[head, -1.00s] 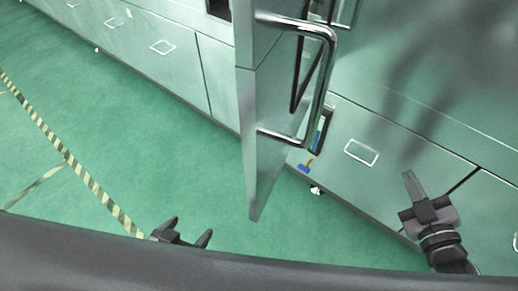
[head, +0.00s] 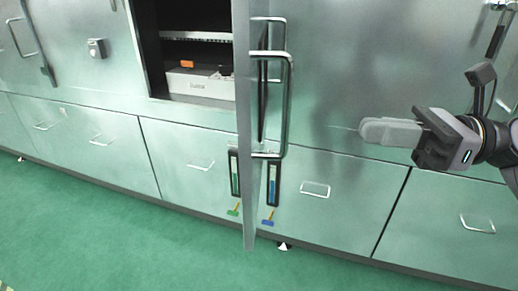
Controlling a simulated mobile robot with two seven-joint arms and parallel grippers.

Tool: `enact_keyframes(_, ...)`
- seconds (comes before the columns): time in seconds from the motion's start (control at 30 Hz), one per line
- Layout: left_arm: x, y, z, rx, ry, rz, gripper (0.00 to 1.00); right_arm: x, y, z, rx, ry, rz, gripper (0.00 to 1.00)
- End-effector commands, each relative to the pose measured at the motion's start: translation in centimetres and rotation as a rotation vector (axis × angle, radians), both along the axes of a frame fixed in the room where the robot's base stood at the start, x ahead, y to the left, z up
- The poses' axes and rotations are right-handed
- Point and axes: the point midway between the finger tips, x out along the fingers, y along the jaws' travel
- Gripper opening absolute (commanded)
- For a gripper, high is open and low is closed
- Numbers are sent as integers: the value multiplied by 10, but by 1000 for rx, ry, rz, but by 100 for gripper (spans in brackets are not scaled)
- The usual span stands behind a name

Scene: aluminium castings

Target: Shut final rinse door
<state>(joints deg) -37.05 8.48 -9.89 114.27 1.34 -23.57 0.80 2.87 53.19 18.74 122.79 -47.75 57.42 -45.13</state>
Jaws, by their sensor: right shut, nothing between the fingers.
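The final rinse door (head: 245,135) stands open in the head view, swung out towards me and seen nearly edge-on. Its chrome bar handle (head: 288,105) is on the right face. Left of the door is an open chamber (head: 190,50) with a rack and a light box inside. My right gripper (head: 362,131) is shut and empty, to the right of the door and its handle, apart from both, pointing left. My left gripper is not in view now.
Steel cabinet fronts with drawer panels (head: 315,190) run along below the chamber. Another handled door (head: 20,40) is at far left. The green floor (head: 120,235) is clear.

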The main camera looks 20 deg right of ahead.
Motion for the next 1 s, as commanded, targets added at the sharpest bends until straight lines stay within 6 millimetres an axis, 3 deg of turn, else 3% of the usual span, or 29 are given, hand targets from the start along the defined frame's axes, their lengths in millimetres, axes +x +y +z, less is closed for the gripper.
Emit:
enact_keyframes(0.33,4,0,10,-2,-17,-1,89,1,13,3,-64,-46,9,0)
enact_keyframes(1.0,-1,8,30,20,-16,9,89,29,92,4,-57,-44,9,0)
